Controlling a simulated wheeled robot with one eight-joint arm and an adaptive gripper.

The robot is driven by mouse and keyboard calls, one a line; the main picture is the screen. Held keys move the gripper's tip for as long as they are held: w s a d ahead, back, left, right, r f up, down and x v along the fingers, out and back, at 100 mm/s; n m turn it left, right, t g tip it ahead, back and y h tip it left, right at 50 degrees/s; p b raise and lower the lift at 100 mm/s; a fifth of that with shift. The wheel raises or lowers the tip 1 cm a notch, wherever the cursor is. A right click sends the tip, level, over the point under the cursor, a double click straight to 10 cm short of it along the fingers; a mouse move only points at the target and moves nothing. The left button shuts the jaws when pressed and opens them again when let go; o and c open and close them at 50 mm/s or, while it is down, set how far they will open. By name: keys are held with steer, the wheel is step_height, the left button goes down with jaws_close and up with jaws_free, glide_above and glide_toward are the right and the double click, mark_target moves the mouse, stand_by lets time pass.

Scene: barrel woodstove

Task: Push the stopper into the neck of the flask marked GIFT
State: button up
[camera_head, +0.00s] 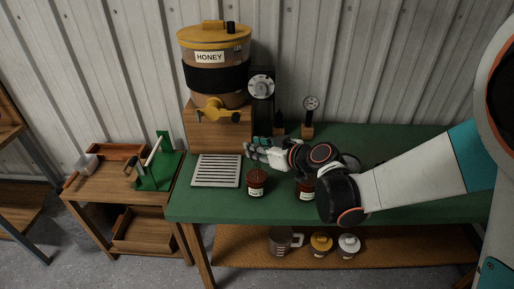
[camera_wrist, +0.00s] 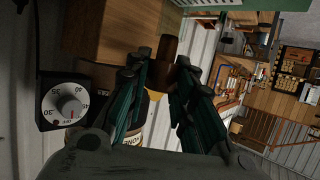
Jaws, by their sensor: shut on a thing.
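Two small dark red-brown flasks with pale labels stand on the green table: a left flask (camera_head: 256,183) and a right flask (camera_head: 305,188) partly hidden by my arm. Their labels are too small to read, so I cannot tell which is marked GIFT. My gripper (camera_head: 249,150) is above and just behind the left flask. In the wrist view my gripper (camera_wrist: 165,65) is shut on a brown piece, seemingly the stopper (camera_wrist: 168,47), between its fingertips. I cannot see the stopper clearly in the head view; it appears apart from the flasks.
A honey tank (camera_head: 213,72) with a yellow tap (camera_head: 217,115) stands on a wooden block behind my gripper, beside a dial box (camera_head: 262,87). A slatted grate (camera_head: 216,171) lies left of the flasks. A small gauge (camera_head: 311,103) stands behind my arm.

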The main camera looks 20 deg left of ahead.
steer(key=shift+f+b, duration=0.75)
steer(key=shift+f, duration=0.1)
steer(key=o, duration=0.8)
steer(key=shift+o, duration=0.2)
steer(key=p+v, duration=0.1)
steer(key=v, duration=0.5)
steer(key=shift+p, duration=0.3)
steer(key=shift+d+r, duration=0.1)
steer(key=shift+d, duration=0.05)
